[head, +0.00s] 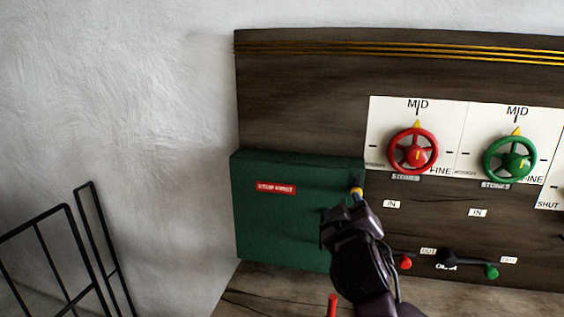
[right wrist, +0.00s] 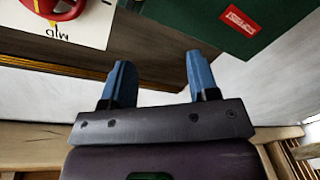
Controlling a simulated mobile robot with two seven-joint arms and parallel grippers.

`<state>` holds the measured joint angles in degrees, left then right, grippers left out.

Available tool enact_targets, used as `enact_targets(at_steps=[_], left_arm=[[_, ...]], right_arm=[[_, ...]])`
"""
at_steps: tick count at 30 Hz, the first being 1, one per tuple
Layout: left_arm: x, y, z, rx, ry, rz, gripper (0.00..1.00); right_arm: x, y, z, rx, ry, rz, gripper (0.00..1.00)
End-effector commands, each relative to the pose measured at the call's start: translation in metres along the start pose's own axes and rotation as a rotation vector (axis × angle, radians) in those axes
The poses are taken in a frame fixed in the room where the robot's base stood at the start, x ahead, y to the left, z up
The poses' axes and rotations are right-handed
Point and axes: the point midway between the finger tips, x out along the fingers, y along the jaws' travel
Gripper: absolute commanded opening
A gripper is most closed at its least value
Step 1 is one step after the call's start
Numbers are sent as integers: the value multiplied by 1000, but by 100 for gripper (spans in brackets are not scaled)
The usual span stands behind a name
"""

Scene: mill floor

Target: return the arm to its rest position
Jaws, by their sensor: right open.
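My right gripper (head: 345,212) is in front of the right edge of a green box (head: 285,222) on the dark wooden panel (head: 300,90). In the right wrist view my right gripper (right wrist: 160,72) has its two blue fingers wide apart, with nothing between them. The green box (right wrist: 190,18) shows beyond the fingers there. A small yellow piece (head: 356,192) shows just above the gripper; whether they touch I cannot tell. My left gripper is not in view.
A red handwheel (head: 413,152) and a green handwheel (head: 509,160) are on the panel at right. Below are a red-knobbed lever (head: 405,263) and a green-knobbed lever (head: 491,272). A red handle (head: 332,304) is at the bottom. A black metal rack (head: 75,250) stands at left.

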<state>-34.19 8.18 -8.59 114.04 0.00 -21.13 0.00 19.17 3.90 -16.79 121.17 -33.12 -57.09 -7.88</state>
Motion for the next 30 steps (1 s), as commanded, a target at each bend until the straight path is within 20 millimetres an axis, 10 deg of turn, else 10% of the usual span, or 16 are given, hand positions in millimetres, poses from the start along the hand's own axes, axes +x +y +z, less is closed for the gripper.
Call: enact_targets(at_steps=[5, 11, 20, 30], left_arm=[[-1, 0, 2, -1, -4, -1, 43], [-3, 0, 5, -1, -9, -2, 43], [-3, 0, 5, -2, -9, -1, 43], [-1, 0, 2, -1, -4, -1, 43]], right_arm=[[4, -15, 2, 104, 110, -80, 55], [-4, -39, 51, 233, 132, -174, 55], [-49, -75, 174, 429, 22, -268, 55], [-155, -100, 327, 539, -260, -296, 55]])
